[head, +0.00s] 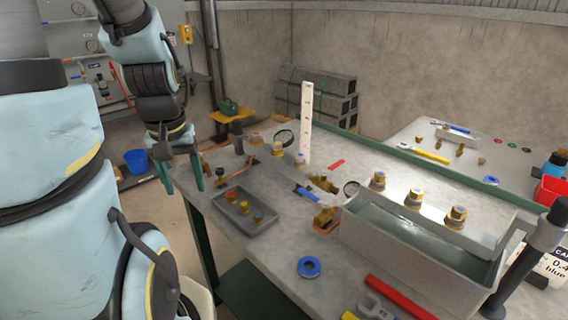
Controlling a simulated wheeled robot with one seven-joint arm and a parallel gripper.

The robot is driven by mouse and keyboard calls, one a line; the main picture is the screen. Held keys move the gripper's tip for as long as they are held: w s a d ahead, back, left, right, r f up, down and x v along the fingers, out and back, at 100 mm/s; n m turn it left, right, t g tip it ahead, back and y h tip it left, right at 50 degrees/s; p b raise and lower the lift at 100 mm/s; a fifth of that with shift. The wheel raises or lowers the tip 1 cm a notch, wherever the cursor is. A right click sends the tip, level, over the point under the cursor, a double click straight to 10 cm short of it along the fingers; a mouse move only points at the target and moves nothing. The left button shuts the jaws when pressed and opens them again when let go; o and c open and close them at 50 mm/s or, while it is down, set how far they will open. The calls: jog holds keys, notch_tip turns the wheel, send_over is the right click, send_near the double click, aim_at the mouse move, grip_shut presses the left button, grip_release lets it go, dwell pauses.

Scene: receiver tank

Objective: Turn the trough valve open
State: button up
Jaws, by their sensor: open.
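A long grey metal trough (400,258) stands at the right of the workbench, with what looks like water inside. Several brass fittings with blue-ringed tops, one of them a brass fitting (378,181), stand along its back ledge. A brass valve-like fitting (325,216) is by the trough's left end, and another brass fitting (323,184) lies behind it. I cannot tell which of these is the trough valve, nor its handle position. My gripper (183,184) is open and empty, pointing down beside the bench's left edge, well left of the trough.
A grey tray (232,209) with small coloured parts lies at the bench's left. A white upright scale (306,125) stands at the back. A blue tape ring (309,267) and a red bar (398,298) lie in front. A dark post (525,258) rises at the right.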

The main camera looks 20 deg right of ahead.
jog(key=shift+n, duration=0.7)
jog(key=w+d+b, duration=0.1)
jog(key=d, duration=0.1)
jog(key=w+d+f+b, duration=0.1)
jog(key=d, duration=0.2)
jog(key=w+d+b, duration=0.1)
jog(key=d, duration=0.1)
jog(key=shift+d+f, duration=0.15)
jog(key=shift+f, duration=0.15)
jog(key=shift+c, duration=0.8)
jog(key=n+t+y+b, duration=0.2)
jog(key=n+b, duration=0.3)
jog(key=b, duration=0.2)
send_near(308, 193)
jog(key=p+x, duration=0.2)
jog(key=x, duration=0.5)
jog(key=shift+f, duration=0.2)
jog(key=shift+c, duration=0.3)
grip_shut()
